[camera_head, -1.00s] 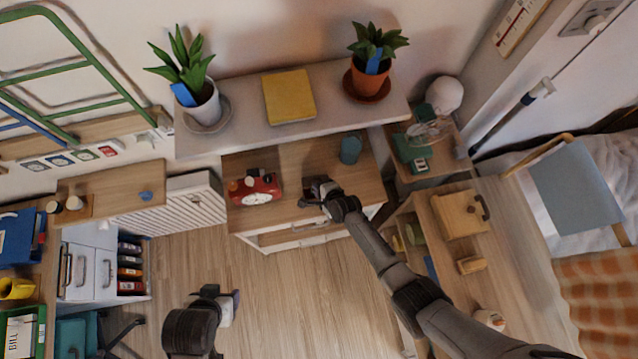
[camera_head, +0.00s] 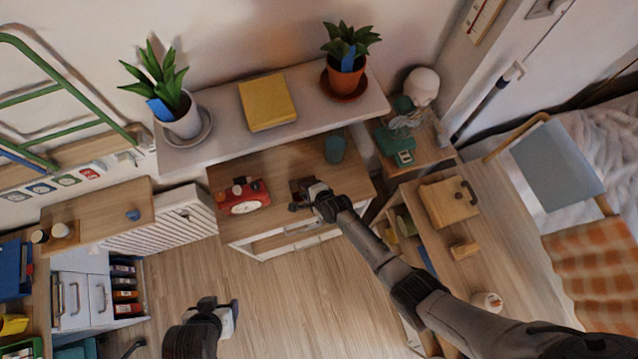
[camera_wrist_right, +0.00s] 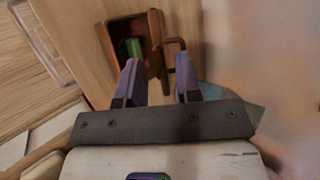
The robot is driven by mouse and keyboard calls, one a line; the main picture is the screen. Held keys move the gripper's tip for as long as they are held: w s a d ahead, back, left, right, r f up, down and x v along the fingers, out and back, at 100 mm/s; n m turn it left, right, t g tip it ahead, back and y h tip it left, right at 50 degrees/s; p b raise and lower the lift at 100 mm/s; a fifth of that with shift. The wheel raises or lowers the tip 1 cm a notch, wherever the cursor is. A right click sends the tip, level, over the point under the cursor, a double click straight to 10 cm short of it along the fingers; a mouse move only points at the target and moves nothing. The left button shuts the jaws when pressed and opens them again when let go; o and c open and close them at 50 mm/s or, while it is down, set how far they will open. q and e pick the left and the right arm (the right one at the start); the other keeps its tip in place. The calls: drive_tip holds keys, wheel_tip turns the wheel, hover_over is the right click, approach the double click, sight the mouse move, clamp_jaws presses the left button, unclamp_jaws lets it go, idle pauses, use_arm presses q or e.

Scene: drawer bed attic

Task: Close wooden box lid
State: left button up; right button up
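The wooden box (camera_wrist_right: 117,38) is open in the right wrist view, with a green item (camera_wrist_right: 134,47) inside. Its lid (camera_wrist_right: 155,48) stands raised at the right side of the opening, seen almost edge-on, with a dark handle (camera_wrist_right: 175,44). In the head view the box (camera_head: 300,185) is a small dark brown shape on the dresser, partly hidden by my right gripper (camera_head: 311,200). In the wrist view my right gripper (camera_wrist_right: 160,78) is open, its fingers apart and pointing toward the lid and handle; contact is unclear. My left gripper (camera_head: 230,312) is low over the floor, away from the box; its fingers are unclear.
A white shelf (camera_head: 225,138) with plants overhangs the dresser's back. A wooden case (camera_head: 447,203) sits on the right-hand unit. Floor in front is clear.

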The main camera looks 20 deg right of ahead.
drive_tip(key=p+v, duration=0.2)
drive_tip(key=v, duration=1.1)
drive_tip(key=shift+r, duration=0.1)
